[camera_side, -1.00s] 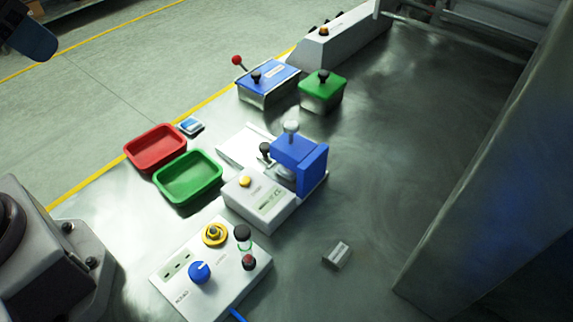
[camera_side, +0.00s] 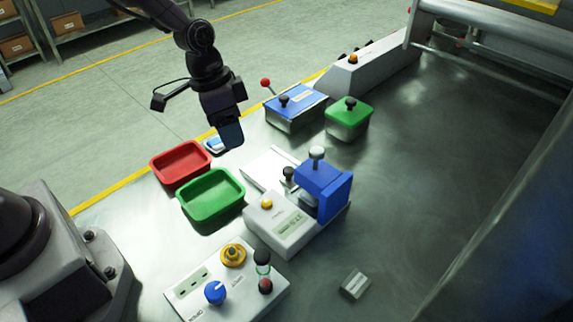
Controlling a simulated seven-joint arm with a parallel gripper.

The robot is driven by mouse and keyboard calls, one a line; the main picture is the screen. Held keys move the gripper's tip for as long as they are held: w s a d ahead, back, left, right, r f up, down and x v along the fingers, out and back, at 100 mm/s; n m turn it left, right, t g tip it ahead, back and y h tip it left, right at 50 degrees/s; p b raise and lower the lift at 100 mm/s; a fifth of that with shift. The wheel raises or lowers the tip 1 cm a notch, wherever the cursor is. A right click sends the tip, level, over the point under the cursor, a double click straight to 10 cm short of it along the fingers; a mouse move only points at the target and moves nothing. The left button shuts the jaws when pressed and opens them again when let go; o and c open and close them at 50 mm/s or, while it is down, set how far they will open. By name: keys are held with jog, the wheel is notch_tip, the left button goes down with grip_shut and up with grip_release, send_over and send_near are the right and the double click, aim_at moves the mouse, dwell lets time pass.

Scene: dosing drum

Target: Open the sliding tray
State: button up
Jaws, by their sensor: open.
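A flat white sliding tray (camera_side: 262,170) with a dark knob (camera_side: 288,173) lies at the left side of a blue press-like block (camera_side: 322,188) with a grey knob on top. The tray looks partly hidden by the device, and I cannot tell how far out it stands. My gripper (camera_side: 232,143) points down above and to the left of the tray, behind the green bin. It is open, holds nothing visible and is apart from the tray and knob. Its fingers are hard to make out.
A red bin (camera_side: 180,166) and a green bin (camera_side: 211,197) stand left of the tray. A white box with a yellow button (camera_side: 283,230) adjoins the blue block. A control panel (camera_side: 225,288) is in front. A blue-lidded box (camera_side: 297,105) and green-lidded box (camera_side: 348,118) stand behind.

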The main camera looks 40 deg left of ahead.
aim_at(289, 170)
jog(key=w+d+m+t, duration=0.2)
jog(key=w+m, duration=0.1)
jog(key=w, duration=0.3)
jog(key=shift+h, duration=0.4)
jog(key=x, duration=1.3)
jog(key=shift+s+f, duration=0.15)
jog(key=shift+s, duration=0.15)
jog(key=shift+c, duration=0.2)
